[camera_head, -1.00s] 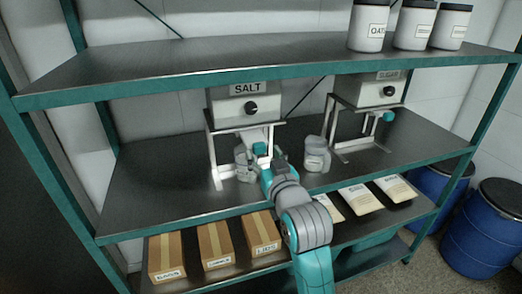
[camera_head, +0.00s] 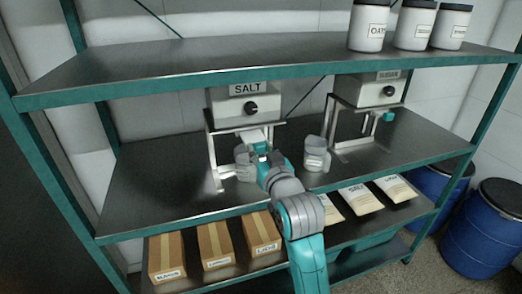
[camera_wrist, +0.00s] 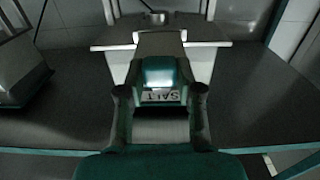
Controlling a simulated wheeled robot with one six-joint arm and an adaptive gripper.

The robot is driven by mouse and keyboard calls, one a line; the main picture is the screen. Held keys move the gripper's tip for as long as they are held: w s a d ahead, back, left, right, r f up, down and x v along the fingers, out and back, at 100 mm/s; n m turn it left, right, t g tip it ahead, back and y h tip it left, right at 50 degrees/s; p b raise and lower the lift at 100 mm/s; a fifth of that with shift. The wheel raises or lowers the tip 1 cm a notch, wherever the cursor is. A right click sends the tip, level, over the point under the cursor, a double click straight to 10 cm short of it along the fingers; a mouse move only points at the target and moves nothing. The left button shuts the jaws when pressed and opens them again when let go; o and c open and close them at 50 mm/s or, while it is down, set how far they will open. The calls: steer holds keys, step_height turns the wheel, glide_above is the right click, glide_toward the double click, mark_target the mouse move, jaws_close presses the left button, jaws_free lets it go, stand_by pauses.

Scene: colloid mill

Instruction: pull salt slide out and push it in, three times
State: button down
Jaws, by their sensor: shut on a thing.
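The salt dispenser (camera_head: 232,108) is a white box with a black knob and a SALT label on a metal stand, on the middle shelf. Its slide (camera_head: 253,137) shows as a pale plate sticking out from under the box towards me. In the wrist view the slide (camera_wrist: 160,44) runs from the stand to a teal handle (camera_wrist: 163,75) with an upside-down SALT label. My gripper (camera_wrist: 160,98) is shut on this handle, one finger at each side. In the head view my gripper (camera_head: 262,157) is in front of the stand and partly hides the handle.
A sugar dispenser (camera_head: 370,90) on a similar stand is to the right, with a translucent jar (camera_head: 315,154) between the two. The upper shelf (camera_head: 190,60) lies above, and boxes (camera_head: 216,246) and bags fill the lower shelf. The middle shelf's left part is clear.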

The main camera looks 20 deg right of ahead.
mark_target(256, 140)
steer(key=w, duration=0.4)
steer(key=shift+w, duration=0.3)
steer(key=c, duration=0.8)
jaws_free()
steer(key=shift+o, duration=0.2)
steer(key=s, duration=1.2)
